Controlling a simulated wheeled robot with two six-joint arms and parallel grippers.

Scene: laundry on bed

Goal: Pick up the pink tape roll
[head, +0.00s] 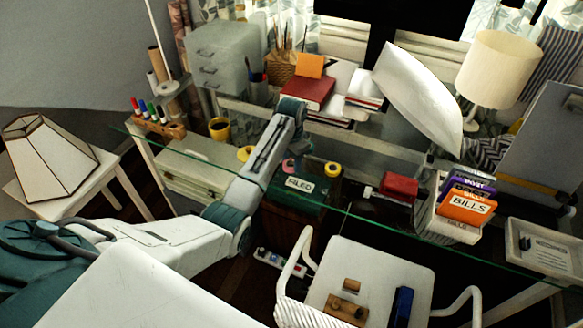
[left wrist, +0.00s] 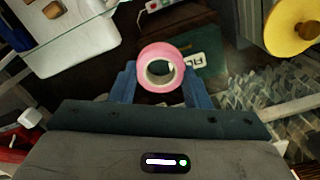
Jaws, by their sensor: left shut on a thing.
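The pink tape roll (left wrist: 160,50) sits between the two blue fingers of my left gripper (left wrist: 160,82) in the left wrist view. The gripper is shut on it, one finger at each side, and the roll's round opening faces the camera. In the head view the pink roll (head: 289,166) is small and partly hidden at the tip of my left gripper (head: 297,152), over the glass desk. I cannot tell how far above the glass it is. My right gripper is not in view.
A red box (head: 399,187) and a bin of books (head: 466,207) stand to the right. A white chair (head: 385,262) is in front.

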